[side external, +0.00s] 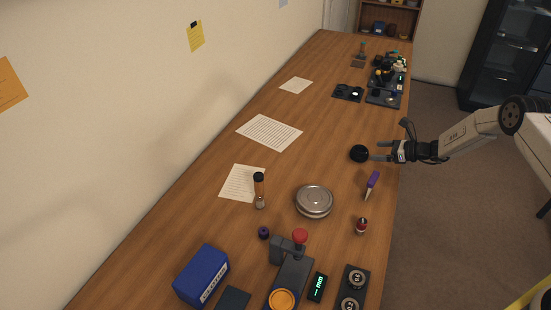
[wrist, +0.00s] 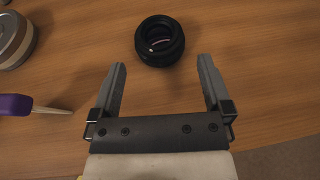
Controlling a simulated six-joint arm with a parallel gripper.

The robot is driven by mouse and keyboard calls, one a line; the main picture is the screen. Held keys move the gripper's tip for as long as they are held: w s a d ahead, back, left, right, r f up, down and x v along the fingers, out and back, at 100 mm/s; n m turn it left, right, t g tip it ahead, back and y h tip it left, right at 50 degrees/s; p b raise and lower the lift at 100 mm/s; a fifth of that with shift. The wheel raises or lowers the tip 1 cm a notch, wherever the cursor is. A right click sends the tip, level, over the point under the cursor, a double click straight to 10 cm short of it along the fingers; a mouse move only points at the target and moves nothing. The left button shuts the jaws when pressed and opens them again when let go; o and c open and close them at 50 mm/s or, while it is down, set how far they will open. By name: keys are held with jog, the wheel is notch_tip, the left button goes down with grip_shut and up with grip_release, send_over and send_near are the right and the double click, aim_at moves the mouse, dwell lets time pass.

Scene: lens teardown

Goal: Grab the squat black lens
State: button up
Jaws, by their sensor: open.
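The squat black lens (side external: 359,153) stands on the wooden bench near its right edge in the side view. In the wrist view the lens (wrist: 160,41) is a short black ring-shaped barrel with a reflection in its glass. My gripper (side external: 378,151) is open and empty, its fingers pointing at the lens. In the wrist view the fingertips (wrist: 161,62) are wide apart, and the lens lies ahead and between their lines, apart from both fingers. Its base is partly hidden from above.
A purple-handled tool (side external: 373,181) and a round silver tin (side external: 314,200) lie nearby; in the wrist view they are at left. A small red-and-dark bottle (side external: 361,226) stands nearer the camera. Papers (side external: 270,132) lie across the bench. Bare wood surrounds the lens.

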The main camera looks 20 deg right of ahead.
aim_at(365, 150)
jog(key=shift+x, duration=0.95)
jog(key=shift+x, duration=2.6)
jog(key=shift+s, duration=0.1)
grip_shut()
jog(key=shift+r, duration=0.1)
